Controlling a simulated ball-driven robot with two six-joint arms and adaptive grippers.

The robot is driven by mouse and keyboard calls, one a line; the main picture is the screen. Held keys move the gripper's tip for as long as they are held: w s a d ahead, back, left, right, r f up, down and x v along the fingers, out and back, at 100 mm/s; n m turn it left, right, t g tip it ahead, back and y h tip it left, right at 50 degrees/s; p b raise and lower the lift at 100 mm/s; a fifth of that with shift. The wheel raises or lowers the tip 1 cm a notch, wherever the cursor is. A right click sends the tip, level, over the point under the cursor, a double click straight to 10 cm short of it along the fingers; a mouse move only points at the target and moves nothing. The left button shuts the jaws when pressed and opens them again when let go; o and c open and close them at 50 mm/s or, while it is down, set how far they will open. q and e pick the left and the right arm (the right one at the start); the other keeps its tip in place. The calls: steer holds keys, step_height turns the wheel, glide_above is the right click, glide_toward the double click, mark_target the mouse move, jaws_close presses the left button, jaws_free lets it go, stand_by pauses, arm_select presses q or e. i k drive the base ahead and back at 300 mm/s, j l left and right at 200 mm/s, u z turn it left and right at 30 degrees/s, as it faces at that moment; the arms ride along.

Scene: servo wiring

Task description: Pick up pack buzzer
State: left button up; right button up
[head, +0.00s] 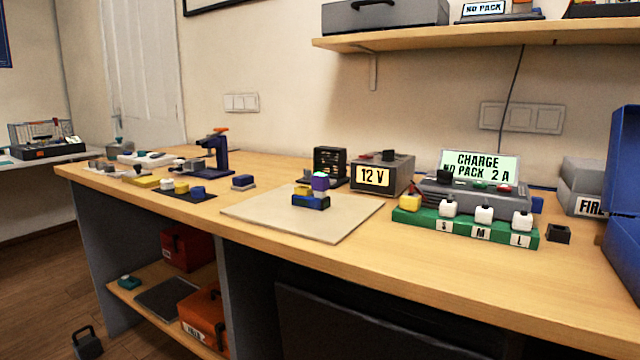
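I cannot tell for sure which item is the pack buzzer. A small black open-topped block (558,234) sits on the bench right of the green tray. A small blue and grey block (243,182) sits left of the beige mat. A blue block with yellow and purple parts on top (311,200) stands on the mat. Neither of my grippers is in view.
The charger (478,195) reads "CHARGE NO PACK 2 A" behind the green tray (465,229), which holds white blocks and a yellow one. A 12 V supply (400,170) stands left of it. The beige mat (340,225) is mostly clear. A blue case (622,190) stands at right.

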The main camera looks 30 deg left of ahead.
mark_target(320, 182)
steer(key=i+l+u, duration=0.1)
steer(key=u, duration=0.85)
